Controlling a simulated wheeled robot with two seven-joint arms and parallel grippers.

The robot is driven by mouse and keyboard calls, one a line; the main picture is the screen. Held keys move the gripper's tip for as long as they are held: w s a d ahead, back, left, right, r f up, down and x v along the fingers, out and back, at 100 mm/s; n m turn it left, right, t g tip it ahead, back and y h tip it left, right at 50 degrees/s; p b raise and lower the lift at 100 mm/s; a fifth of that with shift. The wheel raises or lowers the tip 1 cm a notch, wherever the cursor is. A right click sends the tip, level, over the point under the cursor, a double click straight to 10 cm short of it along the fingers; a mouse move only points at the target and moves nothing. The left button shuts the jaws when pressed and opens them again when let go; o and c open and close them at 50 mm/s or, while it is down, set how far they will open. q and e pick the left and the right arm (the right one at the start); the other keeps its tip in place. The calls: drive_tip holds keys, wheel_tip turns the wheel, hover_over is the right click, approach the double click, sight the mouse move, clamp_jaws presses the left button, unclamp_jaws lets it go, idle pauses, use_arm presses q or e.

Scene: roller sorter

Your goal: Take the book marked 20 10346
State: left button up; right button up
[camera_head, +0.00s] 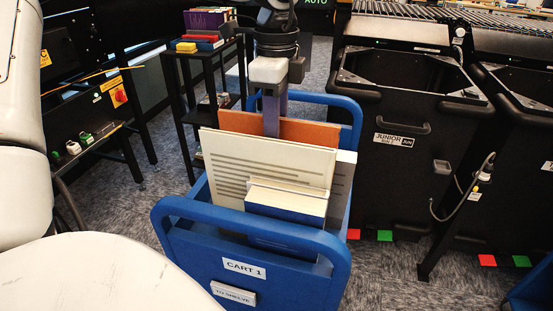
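No marking 20 10346 is legible on any book. A blue cart (180,240) labelled CART 1 holds upright books. A brown-orange book (235,122) stands at the back. In front of it is a large cream book (225,165) with grey lines, with a grey one (343,175) at its right. A blue book with a white top (285,203) is nearest. A gripper, which I take as my left (272,130), points down from the top. One finger shows in front of the brown-orange book; the other is hidden, so its grip is unclear. My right gripper is out of view.
A black shelf (205,55) with small books stands behind the cart at left. Dark bins, one labelled JUNIOR (405,160), stand close at right under rollers. A bench with a red switch (118,95) is at left. Carpet (120,205) shows between them.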

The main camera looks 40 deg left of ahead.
use_arm(q)
drive_tip(key=shift+f, duration=0.3)
clamp_jaws()
drive_tip(key=shift+w+r, duration=0.1)
drive_tip(key=shift+r, duration=0.05)
